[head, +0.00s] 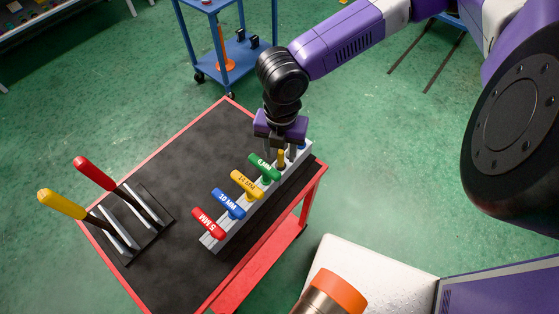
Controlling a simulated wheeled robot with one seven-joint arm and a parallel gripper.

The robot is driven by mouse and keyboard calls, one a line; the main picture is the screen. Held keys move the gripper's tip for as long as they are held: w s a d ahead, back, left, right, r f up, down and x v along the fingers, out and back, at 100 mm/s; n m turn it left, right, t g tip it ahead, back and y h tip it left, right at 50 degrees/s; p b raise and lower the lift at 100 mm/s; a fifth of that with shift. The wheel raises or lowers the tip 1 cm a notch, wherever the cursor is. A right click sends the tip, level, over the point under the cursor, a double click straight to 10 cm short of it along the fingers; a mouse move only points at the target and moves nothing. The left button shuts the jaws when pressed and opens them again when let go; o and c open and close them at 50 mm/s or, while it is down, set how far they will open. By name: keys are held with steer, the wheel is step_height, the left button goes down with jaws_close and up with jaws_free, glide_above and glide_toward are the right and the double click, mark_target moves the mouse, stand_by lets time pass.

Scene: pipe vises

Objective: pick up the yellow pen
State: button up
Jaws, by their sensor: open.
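A small yellow upright piece (281,158), which could be the yellow pen, stands in the grey rack (236,226) just below my gripper (281,147). My gripper points down over the far end of the rack, its fingers apart above the yellow piece. I cannot tell whether they touch it. The lower part of the piece is hidden in the rack. Other yellow things are a yellow T-handle (246,184) in the same rack and a long yellow handle (61,204) at the left.
Green (264,168), blue (228,203) and red (208,223) T-handles stand in a row beside the yellow one. A red-handled tool (95,173) rests in a dark stand (160,228) on the red-edged cart (207,118). A blue cart (207,72) stands behind.

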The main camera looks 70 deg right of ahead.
mark_target(281, 159)
steer(key=shift+f, duration=1.9)
jaws_close()
step_height(281, 159, up, 20)
